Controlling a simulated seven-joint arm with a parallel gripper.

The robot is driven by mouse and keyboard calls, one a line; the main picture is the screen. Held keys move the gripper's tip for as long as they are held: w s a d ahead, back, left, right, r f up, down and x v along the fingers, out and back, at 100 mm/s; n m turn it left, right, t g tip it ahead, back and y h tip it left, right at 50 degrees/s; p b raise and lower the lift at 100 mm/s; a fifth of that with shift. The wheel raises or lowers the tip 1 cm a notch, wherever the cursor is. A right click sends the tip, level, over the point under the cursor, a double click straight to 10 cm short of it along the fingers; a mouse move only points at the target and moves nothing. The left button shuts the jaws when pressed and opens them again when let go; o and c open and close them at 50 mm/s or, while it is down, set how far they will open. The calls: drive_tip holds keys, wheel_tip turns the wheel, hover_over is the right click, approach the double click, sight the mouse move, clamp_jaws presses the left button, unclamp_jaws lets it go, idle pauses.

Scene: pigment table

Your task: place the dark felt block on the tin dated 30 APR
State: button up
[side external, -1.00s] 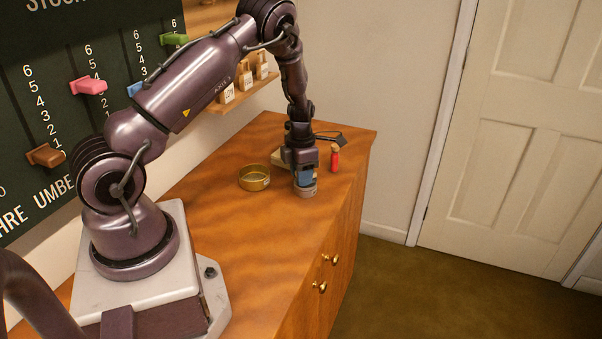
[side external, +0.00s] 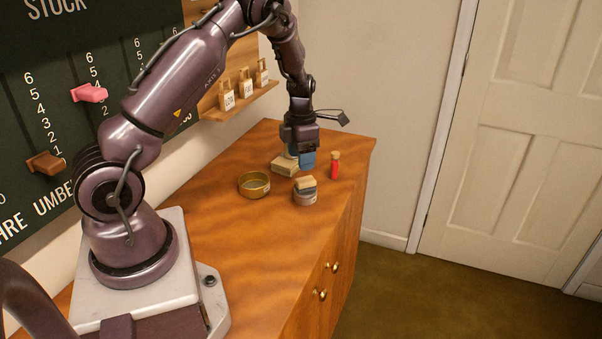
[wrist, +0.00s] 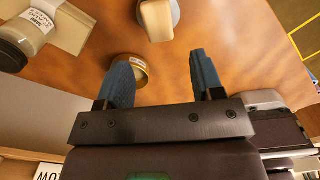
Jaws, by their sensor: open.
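The felt block (side external: 305,184), with a pale wooden top and dark grey underside, rests on a low grey tin (side external: 305,199) on the wooden table. The tin's date cannot be read. In the wrist view the block (wrist: 156,20) sits at the top, ahead of the fingers, with part of the tin (wrist: 176,10) beside it. My gripper (side external: 303,163) is above and behind the block, apart from it. Its blue fingers (wrist: 158,64) are spread with nothing held between them.
An open brass dish (side external: 254,185) stands left of the tin. The wrist view shows a labelled jar (wrist: 22,42) and a small round item (wrist: 130,68). The table's front is clear.

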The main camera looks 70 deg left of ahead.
sight(301, 180)
drive_tip(key=shift+r, duration=2.25)
